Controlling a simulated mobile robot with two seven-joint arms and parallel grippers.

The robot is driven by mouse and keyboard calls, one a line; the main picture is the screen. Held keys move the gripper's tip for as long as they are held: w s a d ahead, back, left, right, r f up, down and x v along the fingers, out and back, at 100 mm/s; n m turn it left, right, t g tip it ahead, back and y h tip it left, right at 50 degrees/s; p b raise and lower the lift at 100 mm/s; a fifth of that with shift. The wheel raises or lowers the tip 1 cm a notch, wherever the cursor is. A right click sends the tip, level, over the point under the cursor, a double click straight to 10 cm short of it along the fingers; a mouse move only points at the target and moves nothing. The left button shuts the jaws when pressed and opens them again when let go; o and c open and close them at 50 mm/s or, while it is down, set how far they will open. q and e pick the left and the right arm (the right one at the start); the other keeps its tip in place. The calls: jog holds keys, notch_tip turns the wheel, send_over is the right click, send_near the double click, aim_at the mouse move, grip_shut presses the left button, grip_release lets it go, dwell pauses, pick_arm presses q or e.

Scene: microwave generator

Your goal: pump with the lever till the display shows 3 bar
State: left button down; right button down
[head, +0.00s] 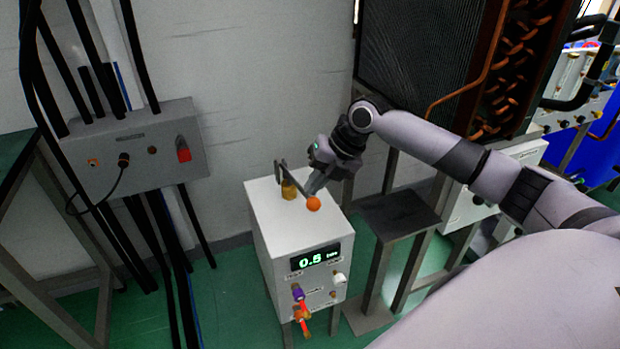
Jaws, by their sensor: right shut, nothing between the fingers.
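A white pump box (268,234) stands in the middle of the head view. The display (315,257) on its front reads 0.5 bar. On its top sits a brass fitting (289,190) with a dark lever (294,181) that ends in an orange ball knob (313,204). My right gripper (308,191) is shut and empty, pointing down over the box top just behind the knob. I cannot tell whether its fingertips touch the lever. The left gripper is not in view.
Below the display are small knobs, a purple connector (297,292) and a red-orange handle (304,319). A dark stand (398,215) is right of the box. A grey wall box (132,150) with cables is at left. Green floor (232,300) is open left of the box.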

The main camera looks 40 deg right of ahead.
aim_at(320, 203)
jog(key=shift+s+f, duration=0.3)
jog(key=shift+f, duration=0.35)
dwell(0.4)
jog(key=shift+s+a+f+b, duration=0.1)
jog(key=shift+s+f+b, duration=0.25)
jog(key=shift+f, duration=0.25)
dwell(0.5)
jog(key=shift+s+f, duration=0.15)
jog(key=shift+f, duration=0.35)
dwell(0.4)
jog(key=shift+s+a+f+b, duration=0.1)
jog(key=shift+s+f+b, duration=0.1)
jog(key=shift+f+b, duration=0.2)
dwell(0.4)
jog(key=shift+s+a+f, duration=0.1)
jog(key=shift+s+f, duration=0.15)
jog(key=shift+f, duration=0.4)
dwell(0.7)
jog(key=shift+r, duration=0.1)
dwell(0.4)
